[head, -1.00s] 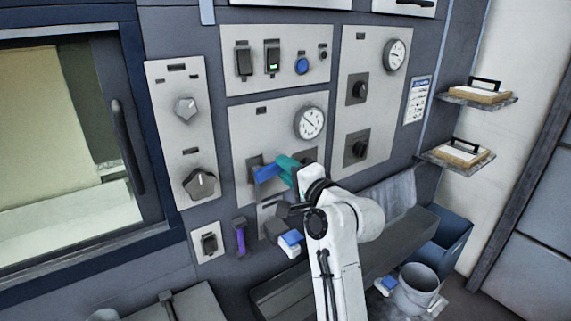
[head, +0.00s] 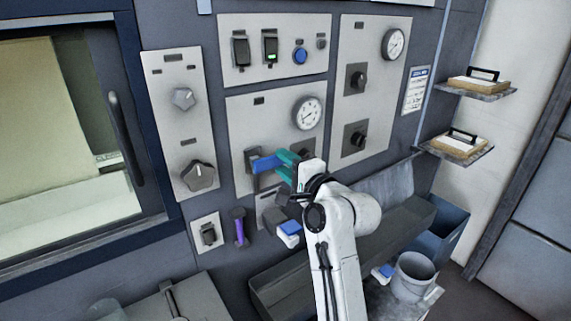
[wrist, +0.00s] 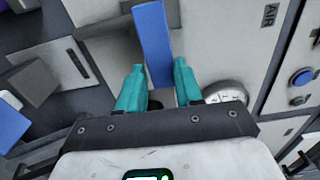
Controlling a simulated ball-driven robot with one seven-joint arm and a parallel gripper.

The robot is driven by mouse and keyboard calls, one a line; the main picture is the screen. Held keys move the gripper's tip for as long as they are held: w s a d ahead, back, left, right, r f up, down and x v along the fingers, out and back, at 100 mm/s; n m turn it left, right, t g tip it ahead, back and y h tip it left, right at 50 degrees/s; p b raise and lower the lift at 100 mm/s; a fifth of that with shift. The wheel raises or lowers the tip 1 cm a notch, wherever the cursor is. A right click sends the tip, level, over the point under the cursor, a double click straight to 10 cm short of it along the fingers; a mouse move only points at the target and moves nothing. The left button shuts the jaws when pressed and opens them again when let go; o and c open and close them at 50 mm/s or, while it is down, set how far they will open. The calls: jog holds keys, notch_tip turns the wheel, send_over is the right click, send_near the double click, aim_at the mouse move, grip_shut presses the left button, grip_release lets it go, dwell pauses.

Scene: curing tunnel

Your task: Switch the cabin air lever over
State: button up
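A blue lever (head: 267,163) sticks out of a dark plate on the middle panel, below a round gauge. It also shows in the wrist view (wrist: 153,45), running down from the top edge. I take it for the cabin air lever, but its own label is not readable. My gripper (head: 286,165) has teal fingers, which stand apart at the lever's free end. In the wrist view my gripper (wrist: 158,72) has the lever's end between its fingers, very close to both. Firm contact is not clear. My gripper and arm hide part of the panel behind.
A purple-handled lever (head: 239,227) and a blue-and-white block (head: 289,234) are below left of the gripper. The gauge (head: 308,113) is just above. A dark trough (head: 400,240) and a bucket (head: 413,276) lie below right. Knob panels flank the middle panel.

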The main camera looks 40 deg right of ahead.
jog(key=o, duration=0.3)
jog(key=shift+o, duration=0.2)
jog(key=s+b, duration=0.2)
jog(key=s, duration=0.9)
jog(key=shift+w+f, duration=0.1)
jog(key=s+a+f+n+g, duration=0.2)
jog(key=s+f+n+g, duration=0.25)
jog(key=f, duration=0.65)
jog(key=s+a+f+n+g, duration=0.1)
jog(key=s+f+n+g, duration=0.35)
jog(key=f, duration=0.65)
jog(key=s+a+f+n+g, duration=0.2)
jog(key=s+f+n+g, duration=0.2)
jog(key=s, duration=0.6)
jog(key=s+a+f+n+g, duration=0.1)
jog(key=s+f+n+g, duration=0.3)
jog(key=s+f, duration=0.5)
jog(key=shift+s+a+n, duration=0.4)
jog(key=shift+s, duration=0.55)
